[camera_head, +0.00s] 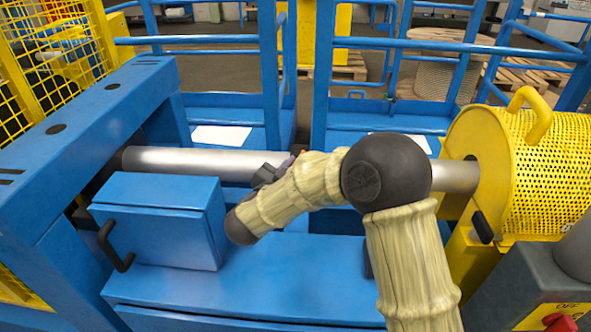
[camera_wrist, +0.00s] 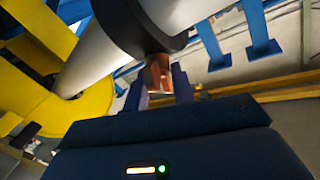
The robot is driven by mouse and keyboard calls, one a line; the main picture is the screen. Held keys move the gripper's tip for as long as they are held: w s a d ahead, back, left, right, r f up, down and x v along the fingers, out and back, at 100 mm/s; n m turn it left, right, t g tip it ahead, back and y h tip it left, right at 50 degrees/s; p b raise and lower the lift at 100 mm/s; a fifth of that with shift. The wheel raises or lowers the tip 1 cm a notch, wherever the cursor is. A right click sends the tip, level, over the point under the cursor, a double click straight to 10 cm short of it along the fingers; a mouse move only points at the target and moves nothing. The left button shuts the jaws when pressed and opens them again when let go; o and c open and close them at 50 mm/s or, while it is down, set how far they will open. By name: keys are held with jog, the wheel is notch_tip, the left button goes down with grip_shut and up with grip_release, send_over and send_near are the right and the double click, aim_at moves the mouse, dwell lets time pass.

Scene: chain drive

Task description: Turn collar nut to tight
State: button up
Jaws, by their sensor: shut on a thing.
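A thick grey shaft (camera_head: 205,162) runs across the head view, and it also shows in the wrist view (camera_wrist: 100,48). In the wrist view a dark collar (camera_wrist: 135,25) goes around the shaft, with a copper-coloured piece (camera_wrist: 158,75) sticking out from it. I take this piece to be part of the collar nut. My gripper (camera_wrist: 160,82) has a finger on each side of it and is shut on it. In the head view my gripper (camera_head: 270,172) is at the front of the shaft. My arm hides the collar there.
A blue box with a black handle (camera_head: 165,222) stands left of my gripper, close to the shaft. A yellow perforated guard (camera_head: 550,150) encloses the shaft's right end. Blue rails (camera_head: 420,45) stand behind. A grey box with a red knob (camera_head: 560,322) is at lower right.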

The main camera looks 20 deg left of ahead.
jog(key=m+h, duration=0.1)
jog(key=m+g+h+p, duration=0.1)
jog(key=m, duration=0.1)
jog(key=m+g+h, duration=0.1)
jog(key=shift+w+a+r+m+p, duration=0.1)
jog(key=shift+a+r+m+p, duration=0.15)
jog(key=shift+r+m+p, duration=0.15)
jog(key=m+g+h+p, duration=0.1)
jog(key=m, duration=0.1)
jog(key=m+g+h+p, duration=0.1)
jog(key=m+p, duration=0.1)
jog(key=shift+w+a+r+g, duration=0.1)
jog(key=shift+r+g, duration=0.1)
jog(key=shift+g, duration=0.2)
jog(key=m+g+p, duration=0.3)
jog(key=m+p, duration=0.1)
jog(key=shift+w+r+h, duration=0.1)
jog(key=shift+w+h, duration=0.05)
jog(key=shift+h, duration=0.15)
jog(key=shift+m+g+p, duration=0.8)
jog(key=shift+m+g, duration=0.1)
jog(key=shift+m, duration=0.1)
jog(key=shift+f, duration=0.2)
jog(key=o, duration=0.7)
jog(key=shift+o, duration=0.2)
